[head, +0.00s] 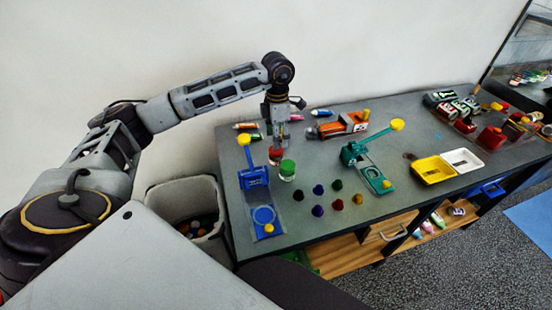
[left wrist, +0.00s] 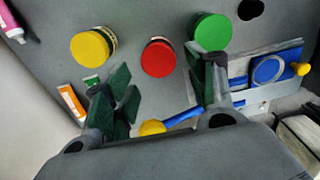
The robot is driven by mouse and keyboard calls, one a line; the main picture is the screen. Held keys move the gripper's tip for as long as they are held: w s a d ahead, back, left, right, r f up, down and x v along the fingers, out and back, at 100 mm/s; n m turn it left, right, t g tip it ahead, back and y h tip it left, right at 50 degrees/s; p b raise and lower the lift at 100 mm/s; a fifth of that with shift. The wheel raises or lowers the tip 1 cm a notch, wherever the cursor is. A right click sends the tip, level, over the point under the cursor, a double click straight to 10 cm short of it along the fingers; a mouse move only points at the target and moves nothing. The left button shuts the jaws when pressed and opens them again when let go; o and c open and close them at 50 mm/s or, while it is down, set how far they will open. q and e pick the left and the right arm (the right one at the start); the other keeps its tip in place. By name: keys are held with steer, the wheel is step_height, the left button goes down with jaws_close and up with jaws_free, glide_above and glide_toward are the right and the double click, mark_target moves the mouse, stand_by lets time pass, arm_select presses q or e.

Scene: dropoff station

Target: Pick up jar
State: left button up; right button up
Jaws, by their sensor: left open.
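Three jars with coloured lids show in the left wrist view: a yellow-lidded jar (left wrist: 90,48), a red-lidded jar (left wrist: 158,58) and a green-lidded jar (left wrist: 210,33). In the head view the red-lidded jar (head: 275,154) and green-lidded jar (head: 287,169) stand upright on the grey table; I cannot make out the yellow one there, near my arm. My left gripper (head: 279,140) points down above the jars; in its wrist view (left wrist: 167,92) the fingers are apart with nothing between them. The right finger overlaps the green jar's edge in the picture; I cannot tell if it touches. My right gripper is not in view.
A blue lever press (head: 254,180) stands left of the jars, its yellow knob (head: 243,139) close to my gripper. A teal press (head: 372,170), small coloured cones (head: 337,204), an orange toy truck (head: 338,127) and tubes (head: 321,112) are around. A bin (head: 168,200) stands left of the table.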

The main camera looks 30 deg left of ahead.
mark_target(276, 157)
arm_select(q)
steer(key=shift+f, duration=0.95)
steer(key=shift+f, duration=0.15)
steer(key=shift+a+f+p, duration=0.15)
steer(key=shift+f+p, duration=0.05)
steer(key=shift+f, duration=1.05)
steer(key=shift+a+f+p, duration=0.1)
steer(key=shift+f+p, duration=0.05)
steer(key=shift+f, duration=1.1)
steer(key=c, duration=0.9)
